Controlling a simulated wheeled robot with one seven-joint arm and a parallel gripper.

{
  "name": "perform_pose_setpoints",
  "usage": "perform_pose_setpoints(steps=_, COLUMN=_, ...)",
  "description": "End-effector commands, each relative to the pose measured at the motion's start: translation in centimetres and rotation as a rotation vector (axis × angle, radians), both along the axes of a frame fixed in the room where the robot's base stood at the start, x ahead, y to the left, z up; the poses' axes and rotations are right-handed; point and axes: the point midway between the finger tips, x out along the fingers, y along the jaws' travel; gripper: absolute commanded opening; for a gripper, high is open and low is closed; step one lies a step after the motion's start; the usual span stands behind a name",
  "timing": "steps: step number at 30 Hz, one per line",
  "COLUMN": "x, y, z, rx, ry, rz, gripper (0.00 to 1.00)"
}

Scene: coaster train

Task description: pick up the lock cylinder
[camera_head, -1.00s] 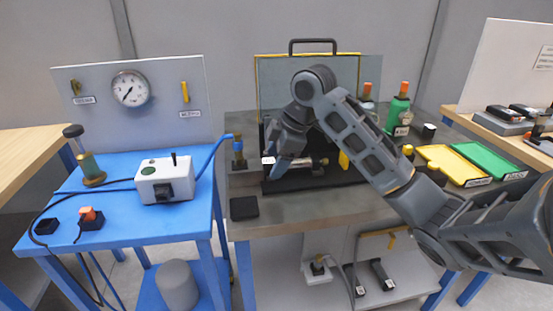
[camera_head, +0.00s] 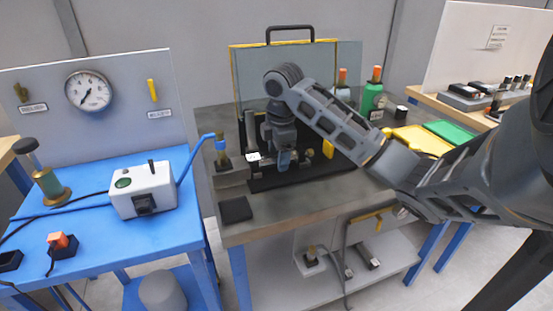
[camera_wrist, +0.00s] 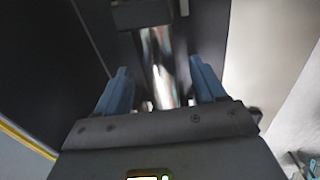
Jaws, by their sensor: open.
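My gripper (camera_head: 284,160) points down over the black fixture bed on the grey bench. In the wrist view my gripper (camera_wrist: 160,88) is open, with its two blue fingers apart. A shiny metal cylinder (camera_wrist: 162,72), which looks like the lock cylinder, lies between and beyond the fingers; the view is blurred, and I cannot tell whether they touch it. In the head view my gripper and arm hide most of the cylinder; a brass-coloured end piece (camera_head: 308,154) shows just right of the fingers.
A clear guard panel with a black handle (camera_head: 290,30) stands behind the fixture. A yellow part (camera_head: 328,148) is close on the right. Green bottle (camera_head: 372,98) and yellow tray (camera_head: 418,138) stand farther right. A blue table (camera_head: 90,235) with a white control box (camera_head: 142,190) is left.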

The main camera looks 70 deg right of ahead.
Motion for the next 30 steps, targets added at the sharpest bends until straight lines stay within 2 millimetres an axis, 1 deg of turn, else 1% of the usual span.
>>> perform_pose_setpoints(steps=3, x=0.09, y=-0.06, z=-0.63, rx=-0.001, ry=-0.001, rz=0.000, gripper=0.70)
perform_pose_setpoints(steps=9, x=0.10, y=-0.06, z=-0.69, rx=-0.001, ry=-0.001, rz=0.001, gripper=0.70)
perform_pose_setpoints(steps=10, x=0.11, y=-0.05, z=-0.69, rx=-0.001, ry=-0.001, rz=0.001, gripper=0.68)
perform_pose_setpoints(steps=30, x=0.11, y=-0.04, z=-0.67, rx=0.000, ry=-0.001, rz=0.001, gripper=0.04)
